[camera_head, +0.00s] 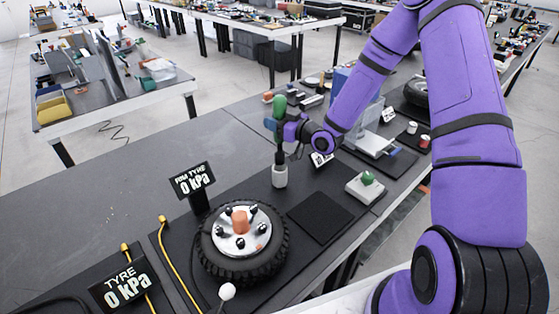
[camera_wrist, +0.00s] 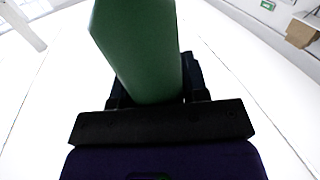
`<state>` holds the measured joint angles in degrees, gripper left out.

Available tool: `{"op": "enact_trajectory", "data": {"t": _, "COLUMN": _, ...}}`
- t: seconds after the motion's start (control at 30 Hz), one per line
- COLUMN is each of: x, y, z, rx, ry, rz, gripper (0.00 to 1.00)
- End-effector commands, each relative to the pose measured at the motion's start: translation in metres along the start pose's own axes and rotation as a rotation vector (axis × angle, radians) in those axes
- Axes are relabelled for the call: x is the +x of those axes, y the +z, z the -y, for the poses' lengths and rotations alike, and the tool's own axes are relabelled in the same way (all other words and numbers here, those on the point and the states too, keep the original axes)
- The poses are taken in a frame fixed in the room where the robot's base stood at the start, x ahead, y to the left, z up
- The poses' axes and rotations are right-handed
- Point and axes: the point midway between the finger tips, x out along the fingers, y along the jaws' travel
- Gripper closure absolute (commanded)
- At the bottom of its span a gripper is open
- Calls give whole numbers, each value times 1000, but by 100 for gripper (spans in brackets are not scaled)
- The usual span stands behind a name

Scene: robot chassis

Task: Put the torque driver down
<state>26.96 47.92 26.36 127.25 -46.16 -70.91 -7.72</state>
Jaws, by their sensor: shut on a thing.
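The torque driver (camera_head: 280,104) has a green handle and a dark shaft pointing down, and it stands upright in the head view. My gripper (camera_head: 279,127) is shut around it below the top of the handle. The shaft's lower end meets a small light-grey cylinder (camera_head: 280,176) on the table; I cannot tell how deep it sits in it. In the wrist view the green handle (camera_wrist: 140,45) fills the middle, between the dark jaws of my gripper (camera_wrist: 158,98).
A wheel (camera_head: 241,262) with several black nuts lies in front, beside a "RIM TYRE 0 kPa" sign (camera_head: 193,181). A flat black mat (camera_head: 320,217) is empty. A light block with a green item (camera_head: 366,187) is at the right.

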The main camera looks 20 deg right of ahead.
Motion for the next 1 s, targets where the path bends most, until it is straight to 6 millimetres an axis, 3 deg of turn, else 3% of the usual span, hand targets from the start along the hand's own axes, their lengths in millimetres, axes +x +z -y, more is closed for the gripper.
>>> {"op": "enact_trajectory", "data": {"t": 0.23, "x": 0, "y": 37, "z": 1, "rx": 3, "ry": -1, "rz": 0, "gripper": 88}}
{"op": "enact_trajectory", "data": {"t": 0.53, "x": 0, "y": 54, "z": 0, "rx": 0, "ry": 0, "rz": -1, "gripper": 88}}
{"op": "enact_trajectory", "data": {"t": 0.8, "x": 0, "y": 86, "z": 0, "rx": 1, "ry": -1, "rz": 0, "gripper": 88}}
{"op": "enact_trajectory", "data": {"t": 1.0, "x": 0, "y": 89, "z": 0, "rx": -1, "ry": -1, "rz": -2, "gripper": 88}}
